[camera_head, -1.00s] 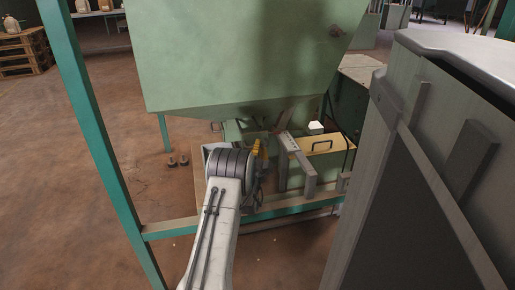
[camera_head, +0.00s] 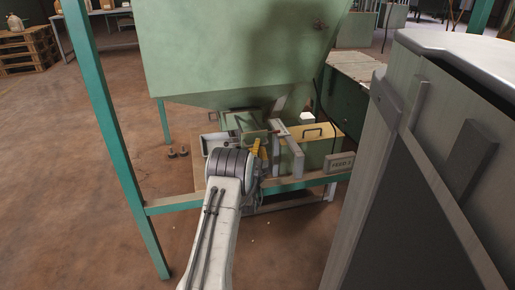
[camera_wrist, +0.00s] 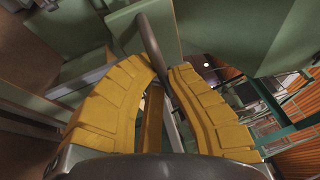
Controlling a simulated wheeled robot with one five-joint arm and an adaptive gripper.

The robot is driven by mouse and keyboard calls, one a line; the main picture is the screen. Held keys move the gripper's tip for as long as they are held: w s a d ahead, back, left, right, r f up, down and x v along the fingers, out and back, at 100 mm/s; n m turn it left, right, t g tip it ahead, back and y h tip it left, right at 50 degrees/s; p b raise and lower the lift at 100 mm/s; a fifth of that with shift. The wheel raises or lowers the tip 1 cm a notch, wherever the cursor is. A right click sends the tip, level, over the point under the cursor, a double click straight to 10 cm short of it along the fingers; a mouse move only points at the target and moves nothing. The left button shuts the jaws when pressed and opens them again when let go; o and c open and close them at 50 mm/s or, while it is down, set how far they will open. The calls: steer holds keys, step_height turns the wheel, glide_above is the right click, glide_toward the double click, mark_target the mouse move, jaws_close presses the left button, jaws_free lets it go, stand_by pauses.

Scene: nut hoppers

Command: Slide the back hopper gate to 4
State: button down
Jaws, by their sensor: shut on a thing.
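The large pale green hopper (camera_head: 230,50) fills the upper middle of the head view, its outlet low and in shadow. My gripper (camera_head: 260,148), with yellow fingers, is below the hopper, beside an upright grey-green bracket (camera_head: 288,150). In the wrist view, my gripper (camera_wrist: 166,72) is shut on a dark rod (camera_wrist: 152,42), which looks like the gate handle. The rod runs up from between the fingers to a green plate (camera_wrist: 145,20). I cannot read any scale or number for the gate. My arm hides part of the outlet area.
A yellow-topped box (camera_head: 315,133) with a dark handle stands right of the bracket. A small sign (camera_head: 339,163) hangs on the frame rail. A teal post (camera_head: 105,150) stands at left. A tall grey cabinet (camera_head: 400,190) blocks the right. Open floor (camera_head: 70,200) lies left.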

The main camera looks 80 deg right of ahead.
steer(key=c, duration=1.2)
jaws_free()
steer(key=shift+a, duration=0.1)
steer(key=shift+a+f, duration=0.3)
steer(key=shift+a, duration=1.65)
steer(key=shift+a+f, duration=0.35)
steer(key=shift+a, duration=1.6)
steer(key=shift+a+f, duration=0.3)
steer(key=shift+a, duration=1.65)
